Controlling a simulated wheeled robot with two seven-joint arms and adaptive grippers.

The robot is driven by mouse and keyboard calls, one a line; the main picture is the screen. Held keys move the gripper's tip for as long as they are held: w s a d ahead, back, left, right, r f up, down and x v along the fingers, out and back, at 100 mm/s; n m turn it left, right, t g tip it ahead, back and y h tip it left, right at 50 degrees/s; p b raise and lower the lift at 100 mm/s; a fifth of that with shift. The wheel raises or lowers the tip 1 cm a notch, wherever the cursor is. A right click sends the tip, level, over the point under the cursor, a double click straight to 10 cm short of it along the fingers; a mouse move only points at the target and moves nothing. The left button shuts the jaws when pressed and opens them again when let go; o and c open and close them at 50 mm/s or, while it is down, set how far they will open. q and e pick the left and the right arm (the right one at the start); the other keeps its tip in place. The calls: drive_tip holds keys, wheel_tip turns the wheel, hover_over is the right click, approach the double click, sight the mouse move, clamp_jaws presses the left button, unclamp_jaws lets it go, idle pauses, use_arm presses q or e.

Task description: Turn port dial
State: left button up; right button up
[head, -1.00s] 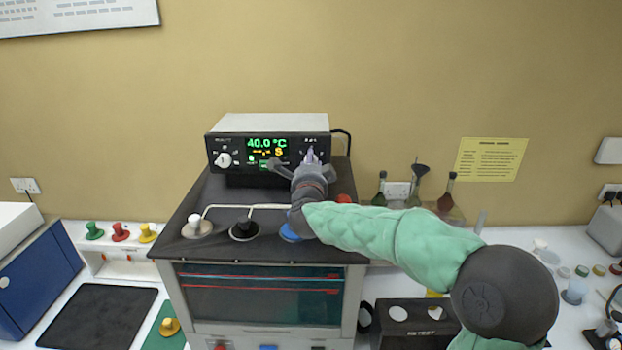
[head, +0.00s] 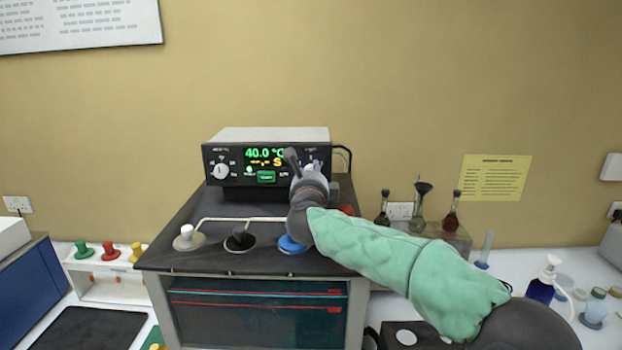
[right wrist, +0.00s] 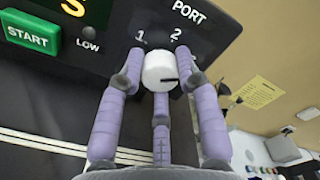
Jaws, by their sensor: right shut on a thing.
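The port dial (right wrist: 159,72) is a white round knob with a dark pointer line, under the word PORT and the marks 1 and 2 in the right wrist view. Its pointer lies roughly sideways, toward the right of that picture. My right gripper (right wrist: 158,66) is shut on the dial, with purple fingers on both sides of it. My left gripper is not in view.
Another white dial (head: 220,172) sits left of the lit display. A green START button (right wrist: 31,33) is near the fingers. Below are the bath's dark top (head: 175,258) and white (head: 187,236), black (head: 240,238) and blue (head: 291,243) stoppers. Flasks (head: 419,205) stand to the right.

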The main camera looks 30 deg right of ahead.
drive_tip(key=shift+a, duration=0.1)
drive_tip(key=o, duration=1.1)
drive_tip(key=v, duration=1.2)
